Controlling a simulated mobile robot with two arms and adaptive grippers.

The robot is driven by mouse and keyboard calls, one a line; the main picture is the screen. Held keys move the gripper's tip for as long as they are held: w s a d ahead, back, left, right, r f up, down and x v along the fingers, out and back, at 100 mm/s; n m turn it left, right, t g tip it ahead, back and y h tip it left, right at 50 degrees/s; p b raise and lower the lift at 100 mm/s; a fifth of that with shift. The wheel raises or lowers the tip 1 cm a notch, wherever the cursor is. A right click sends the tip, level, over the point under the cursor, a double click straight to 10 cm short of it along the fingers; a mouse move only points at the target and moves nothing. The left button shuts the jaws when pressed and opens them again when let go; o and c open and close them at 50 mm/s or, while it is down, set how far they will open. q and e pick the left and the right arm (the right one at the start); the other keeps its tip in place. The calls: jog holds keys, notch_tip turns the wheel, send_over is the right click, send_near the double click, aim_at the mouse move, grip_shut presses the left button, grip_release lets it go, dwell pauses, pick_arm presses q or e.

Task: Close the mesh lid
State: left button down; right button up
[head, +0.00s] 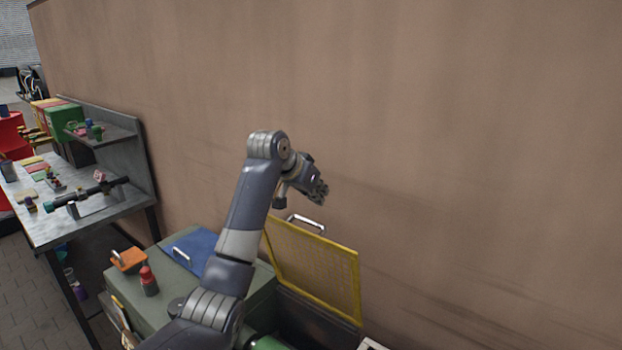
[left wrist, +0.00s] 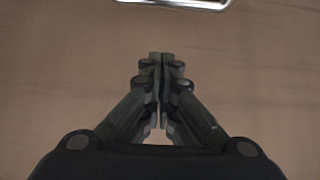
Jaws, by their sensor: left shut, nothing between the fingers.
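The mesh lid (head: 318,268) has a yellow frame and stands raised, close to upright, near the brown wall. A metal handle (head: 306,222) sits on its top edge. A metal bar that looks like this handle shows at the top edge of the left wrist view (left wrist: 180,3). My left gripper (head: 320,192) is above the lid's top edge, near the handle and apart from it. Its fingers (left wrist: 160,90) are shut together with nothing between them. The open dark bin (head: 300,315) below the lid is partly hidden by my left arm. My right gripper is not in view.
A green-grey cabinet top (head: 165,297) left of the bin carries a blue lid (head: 196,250), an orange item (head: 128,260) and a red-capped bottle (head: 148,282). A workbench (head: 95,222) with tools stands farther left. The wall (head: 450,150) is close behind the lid.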

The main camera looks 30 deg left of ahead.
pick_arm(q)
jog(key=f+p, duration=0.1)
jog(key=s+f, duration=0.1)
jog(key=f+p, duration=0.1)
jog(key=shift+s+f+p, duration=0.2)
jog(key=shift+s+p, duration=0.1)
jog(key=shift+s, duration=0.05)
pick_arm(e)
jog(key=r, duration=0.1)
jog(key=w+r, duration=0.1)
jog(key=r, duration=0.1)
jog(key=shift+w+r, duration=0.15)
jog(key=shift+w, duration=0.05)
pick_arm(q)
jog(key=shift+a, duration=0.1)
